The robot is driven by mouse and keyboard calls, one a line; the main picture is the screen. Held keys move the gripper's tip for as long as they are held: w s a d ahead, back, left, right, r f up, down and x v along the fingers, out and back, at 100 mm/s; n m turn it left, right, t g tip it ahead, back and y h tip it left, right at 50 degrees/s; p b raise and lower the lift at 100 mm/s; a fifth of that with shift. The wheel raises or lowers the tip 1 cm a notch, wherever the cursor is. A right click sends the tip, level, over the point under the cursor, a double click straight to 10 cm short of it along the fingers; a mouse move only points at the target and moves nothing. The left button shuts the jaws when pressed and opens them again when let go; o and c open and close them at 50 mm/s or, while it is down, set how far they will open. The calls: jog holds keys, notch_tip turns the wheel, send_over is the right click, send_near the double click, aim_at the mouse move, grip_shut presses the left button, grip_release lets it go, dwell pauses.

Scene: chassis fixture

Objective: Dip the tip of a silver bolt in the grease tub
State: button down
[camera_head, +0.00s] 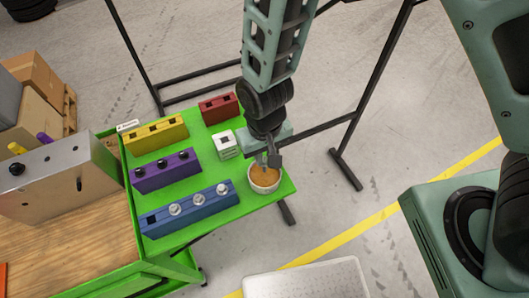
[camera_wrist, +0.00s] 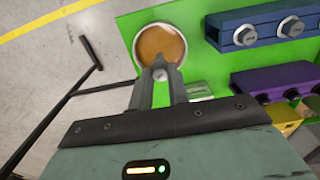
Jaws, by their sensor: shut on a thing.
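The grease tub (camera_head: 264,188) is a small white round cup with orange-brown grease, near the right corner of the green tray top. It also shows in the wrist view (camera_wrist: 160,46), just beyond my fingertips. My gripper (camera_head: 267,160) is over the tub, pointing down. In the wrist view its fingers (camera_wrist: 160,72) are shut on a small silver bolt (camera_wrist: 160,74), mostly hidden between the tips. I cannot tell whether the bolt touches the grease.
A purple block (camera_head: 166,177) with black bolts, a yellow block (camera_head: 155,137), a red block (camera_head: 219,108) and a small white holder (camera_head: 225,145) stand on the green top (camera_head: 202,164). A metal box (camera_head: 60,181) stands at the left. A black frame is behind.

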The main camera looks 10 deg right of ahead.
aim_at(265, 159)
jog(key=shift+f, duration=0.1)
jog(key=shift+f+b, duration=1.1)
jog(key=shift+f, duration=0.5)
jog(key=shift+r, duration=0.1)
jog(key=shift+r+p, duration=2.85)
jog(key=shift+r, duration=0.4)
jog(key=shift+f, duration=0.15)
